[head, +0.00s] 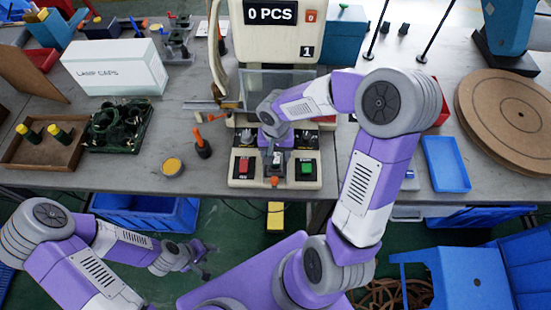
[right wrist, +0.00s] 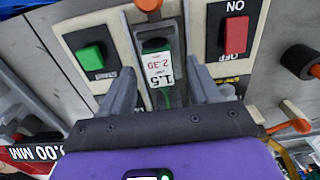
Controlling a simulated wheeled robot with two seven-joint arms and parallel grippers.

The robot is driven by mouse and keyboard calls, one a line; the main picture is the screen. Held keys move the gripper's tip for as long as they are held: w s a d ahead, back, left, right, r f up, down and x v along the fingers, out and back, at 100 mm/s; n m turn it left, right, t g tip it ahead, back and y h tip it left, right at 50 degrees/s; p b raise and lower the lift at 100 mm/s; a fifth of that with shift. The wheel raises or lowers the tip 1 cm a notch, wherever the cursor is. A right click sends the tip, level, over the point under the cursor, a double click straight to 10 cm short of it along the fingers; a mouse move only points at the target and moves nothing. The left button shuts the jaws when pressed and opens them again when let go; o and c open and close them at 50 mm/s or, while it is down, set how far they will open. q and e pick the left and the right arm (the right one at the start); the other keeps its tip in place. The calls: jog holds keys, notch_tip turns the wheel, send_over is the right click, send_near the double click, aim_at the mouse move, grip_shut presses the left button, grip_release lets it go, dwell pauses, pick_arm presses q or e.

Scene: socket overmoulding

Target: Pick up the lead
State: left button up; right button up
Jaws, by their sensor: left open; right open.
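I cannot clearly make out a lead; brown coiled cable-like strands (head: 395,296) lie low at the bottom right of the head view. My right gripper (right wrist: 168,88) is open over the front of the moulding machine (head: 283,45). Its fingers stand on either side of a narrow dark holder (right wrist: 170,97) with a green piece and a white label (right wrist: 160,68) reading 1.5 and 2.30. The fingers look apart from the label. In the head view the right gripper (head: 276,160) hides part of this spot. My left gripper (head: 203,262) is open and empty, low in front of the table.
A red button (right wrist: 234,36) and a green button (right wrist: 90,57) flank the holder. An orange knob (right wrist: 148,5) is at its end. The white LAMP CAPS box (head: 115,67), a dark green tray (head: 118,126) and a round wooden board (head: 508,118) stand on the table. Blue bins (head: 150,214) are below.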

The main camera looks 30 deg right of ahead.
jog(key=shift+f, duration=0.15)
jog(key=shift+c, duration=0.3)
jog(key=c, duration=1.1)
